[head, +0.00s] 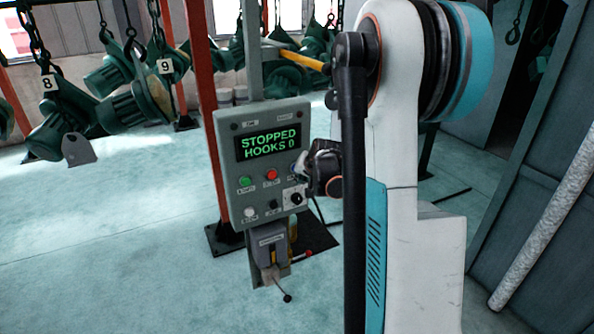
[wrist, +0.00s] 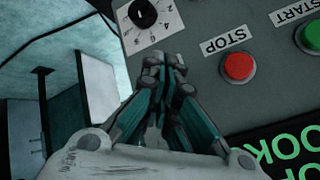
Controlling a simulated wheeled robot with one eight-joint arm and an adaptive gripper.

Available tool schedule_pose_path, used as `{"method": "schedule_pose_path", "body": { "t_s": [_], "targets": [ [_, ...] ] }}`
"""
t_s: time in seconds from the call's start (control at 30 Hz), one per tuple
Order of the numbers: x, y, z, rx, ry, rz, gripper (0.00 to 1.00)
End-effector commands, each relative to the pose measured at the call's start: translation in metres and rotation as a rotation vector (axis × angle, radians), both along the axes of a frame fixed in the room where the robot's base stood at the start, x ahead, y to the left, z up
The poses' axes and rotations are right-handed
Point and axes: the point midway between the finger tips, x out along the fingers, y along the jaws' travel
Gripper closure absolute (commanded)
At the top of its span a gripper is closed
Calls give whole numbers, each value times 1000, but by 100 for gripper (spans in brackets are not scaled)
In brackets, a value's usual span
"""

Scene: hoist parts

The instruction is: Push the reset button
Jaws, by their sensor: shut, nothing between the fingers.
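The grey control panel (head: 230,140) stands on a post, and its screen (head: 268,143) reads "STOPPED HOOKS 0" in green. A green button (head: 245,181) and a red button (head: 271,174) sit in a row below the screen. A bluish button spot at the right end of this row is mostly covered by my gripper (head: 303,172), and its label is not readable. In the wrist view my gripper (wrist: 165,65) is shut and empty, its fingertips in front of the panel, left of the red STOP button (wrist: 238,66). I cannot tell whether the tips touch a button.
A dial knob (head: 296,198), a dark switch (head: 272,204) and a white button (head: 249,212) fill the lower row. A grey box (head: 268,241) hangs below the panel. Green hoist parts (head: 63,115) hang from chains at left. An orange post (head: 203,95) stands behind the panel.

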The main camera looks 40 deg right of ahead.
Motion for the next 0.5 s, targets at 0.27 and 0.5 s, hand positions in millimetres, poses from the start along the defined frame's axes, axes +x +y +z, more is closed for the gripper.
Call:
{"method": "schedule_pose_path", "body": {
  "t_s": [0.27,0.5],
  "targets": [
    [-4,1,0,1,0,-1,100],
    [-24,5,-1,-1,0,-1,100]
  ]
}}
